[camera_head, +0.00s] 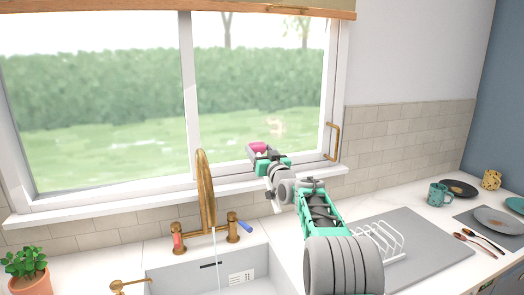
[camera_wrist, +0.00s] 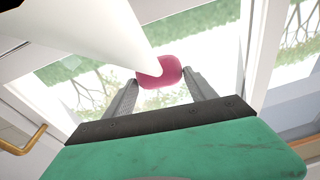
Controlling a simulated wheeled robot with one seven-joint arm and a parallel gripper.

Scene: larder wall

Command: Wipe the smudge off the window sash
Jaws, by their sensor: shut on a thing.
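The window sash (camera_head: 188,100) is white-framed, with a faint pinkish smudge (camera_head: 276,126) on the lower part of its right pane. My gripper (camera_head: 262,158) is in front of that pane, below and left of the smudge. It is shut on a pink sponge-like pad (camera_head: 257,147). In the wrist view the pad (camera_wrist: 158,72) sits between the tips of my gripper (camera_wrist: 162,88), with glass behind it. I cannot tell whether the pad touches the glass. The smudge cannot be made out in the wrist view.
A brass tap (camera_head: 206,190) with running water rises over the sink (camera_head: 170,280), left of my arm. A brass window handle (camera_head: 334,142) is at right. A white dish rack (camera_head: 385,240) stands on a grey mat. A potted plant (camera_head: 27,268) stands at far left.

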